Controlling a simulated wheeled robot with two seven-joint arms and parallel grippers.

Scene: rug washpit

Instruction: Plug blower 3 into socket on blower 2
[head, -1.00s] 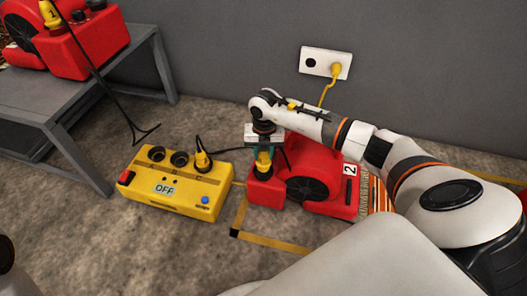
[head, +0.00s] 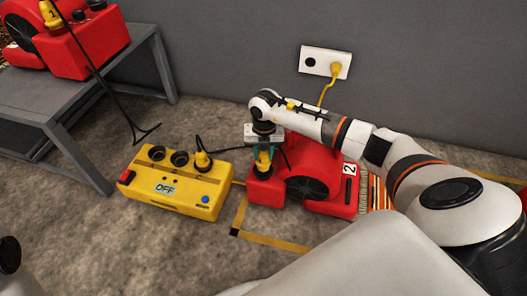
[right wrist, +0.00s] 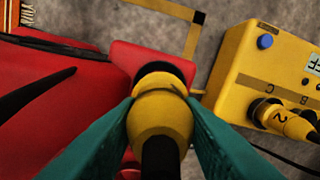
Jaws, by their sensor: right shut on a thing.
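Blower 2 (head: 328,160) is a red blower with a "2" label, on the floor by the wall. My right gripper (head: 264,158) is over its lower left red box (head: 266,190). In the right wrist view the gripper's teal fingers (right wrist: 160,112) are shut on a yellow plug (right wrist: 160,110) with a black cable end facing the camera. The plug is lined up with a black round socket (right wrist: 168,70) on the red box and hides much of it. I cannot tell how deep it sits. A red bit (head: 523,201) at the right edge may be blower 3. My left gripper is not in view.
A yellow power box (head: 172,190) reading OFF stands left of blower 2, with a plug marked 2 (right wrist: 285,120) in it. A grey bench (head: 65,110) carries another red blower (head: 85,45). A wall outlet (head: 325,62) holds a yellow plug. Floor in front is clear.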

